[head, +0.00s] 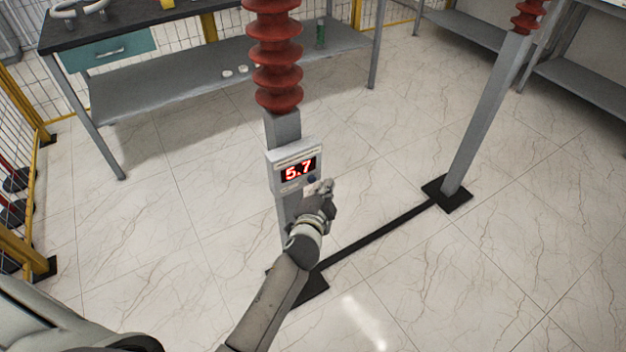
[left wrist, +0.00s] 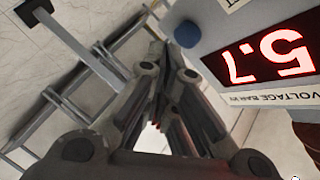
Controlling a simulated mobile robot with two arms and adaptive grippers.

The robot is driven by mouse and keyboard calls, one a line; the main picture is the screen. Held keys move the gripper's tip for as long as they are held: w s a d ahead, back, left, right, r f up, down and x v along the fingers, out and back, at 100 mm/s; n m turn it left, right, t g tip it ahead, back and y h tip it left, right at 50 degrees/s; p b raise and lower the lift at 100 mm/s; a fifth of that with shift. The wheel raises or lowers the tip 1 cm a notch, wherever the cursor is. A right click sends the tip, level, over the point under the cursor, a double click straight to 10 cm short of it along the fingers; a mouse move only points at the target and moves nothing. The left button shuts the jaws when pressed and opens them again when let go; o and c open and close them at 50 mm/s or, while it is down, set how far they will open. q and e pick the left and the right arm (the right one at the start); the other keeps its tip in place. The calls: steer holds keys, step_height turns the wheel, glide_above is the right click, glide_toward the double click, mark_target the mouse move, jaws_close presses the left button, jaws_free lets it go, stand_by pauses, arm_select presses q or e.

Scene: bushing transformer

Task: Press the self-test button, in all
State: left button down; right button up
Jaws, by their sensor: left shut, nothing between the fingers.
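A grey meter box (head: 291,155) is fixed to a grey post, with a red lit display (head: 298,170) reading 5.7. A small blue round button (head: 311,180) sits below the display at the box's lower right. In the left wrist view the display (left wrist: 262,55) appears upside down, and the blue button (left wrist: 187,34) stands just right of my fingertips. My left gripper (head: 327,185) is shut and empty in front of the box's lower right corner. In the left wrist view its fingertips (left wrist: 158,50) are beside the button; whether they touch is not clear. My right gripper is not in view.
A red ribbed insulator (head: 275,60) tops the post. A second post (head: 485,120) stands to the right, joined by a black floor strip (head: 380,236). A workbench (head: 200,85) stands behind, yellow fencing (head: 20,190) at left. The tiled floor at right is clear.

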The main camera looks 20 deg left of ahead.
arm_select(q)
steer(key=shift+w+a, duration=0.2)
steer(key=shift+a, duration=0.1)
steer(key=shift+w+a, duration=0.3)
stand_by(0.7)
stand_by(0.4)
steer(key=shift+s+d, duration=0.6)
steer(key=shift+d, duration=0.05)
